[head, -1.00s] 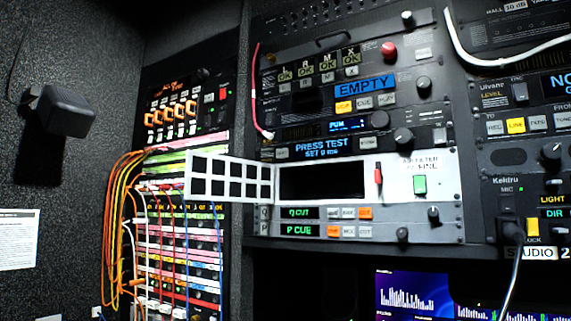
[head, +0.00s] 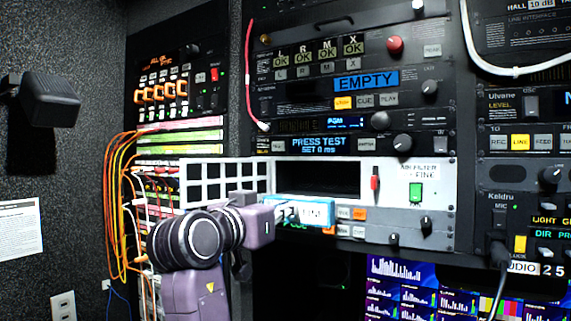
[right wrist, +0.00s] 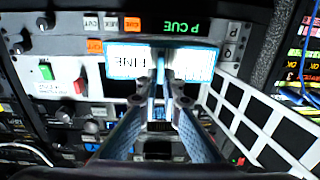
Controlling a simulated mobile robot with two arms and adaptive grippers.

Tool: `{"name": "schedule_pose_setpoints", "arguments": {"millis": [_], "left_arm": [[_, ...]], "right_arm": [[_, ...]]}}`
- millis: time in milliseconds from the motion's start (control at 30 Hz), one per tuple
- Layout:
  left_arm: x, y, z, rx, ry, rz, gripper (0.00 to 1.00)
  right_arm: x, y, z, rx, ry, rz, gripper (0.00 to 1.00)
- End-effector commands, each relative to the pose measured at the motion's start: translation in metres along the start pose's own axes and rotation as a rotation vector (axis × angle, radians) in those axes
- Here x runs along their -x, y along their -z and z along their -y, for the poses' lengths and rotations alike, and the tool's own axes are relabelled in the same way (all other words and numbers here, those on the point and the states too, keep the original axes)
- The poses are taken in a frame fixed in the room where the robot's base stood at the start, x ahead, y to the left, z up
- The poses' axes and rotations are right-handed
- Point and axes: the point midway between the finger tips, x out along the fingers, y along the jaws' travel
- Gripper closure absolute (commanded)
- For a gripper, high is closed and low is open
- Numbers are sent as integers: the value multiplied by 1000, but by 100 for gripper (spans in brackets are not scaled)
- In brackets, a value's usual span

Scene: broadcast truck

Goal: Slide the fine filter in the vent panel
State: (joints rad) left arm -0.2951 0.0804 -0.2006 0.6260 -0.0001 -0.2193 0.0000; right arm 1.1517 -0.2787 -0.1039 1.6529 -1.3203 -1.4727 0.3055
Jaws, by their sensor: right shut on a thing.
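My right gripper (head: 284,213) is shut on the fine filter (head: 314,211), a flat white block with blue edges. The right wrist view, which is upside down, shows the filter's "FINE" label (right wrist: 124,64) with the fingers (right wrist: 160,88) across its middle. In the head view, the filter is in front of the panel, just below the dark open slot (head: 318,178) of the white vent panel (head: 407,206). The white grille door (head: 224,168) is swung open to the left of the slot. The panel's label reads "AIR FILTER FINE". My left gripper is not in view.
A red latch (head: 375,178) and a green switch (head: 416,192) are right of the slot. Orange cables (head: 113,205) hang at the left rack. Monitors (head: 420,290) are below the panel. A white cable (head: 500,70) loops at the upper right.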

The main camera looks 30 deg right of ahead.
Motion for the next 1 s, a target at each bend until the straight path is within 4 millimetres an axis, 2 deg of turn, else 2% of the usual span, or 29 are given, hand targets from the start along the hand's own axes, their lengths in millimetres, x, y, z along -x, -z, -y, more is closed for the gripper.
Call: {"name": "schedule_pose_setpoints", "arguments": {"millis": [33, 100, 233, 667, 1000], "left_arm": [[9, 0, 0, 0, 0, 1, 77], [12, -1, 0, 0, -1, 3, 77], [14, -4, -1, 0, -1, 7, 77], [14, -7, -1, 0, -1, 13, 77], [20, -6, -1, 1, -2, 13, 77]], "right_arm": [[6, 23, -3, -3, -9, -2, 100], [11, 39, -7, -2, -19, -2, 100], [17, 53, -10, 0, -29, -1, 100], [19, 55, -11, 0, -30, 1, 100], [-7, 55, -12, 1, -33, 2, 100]]}}
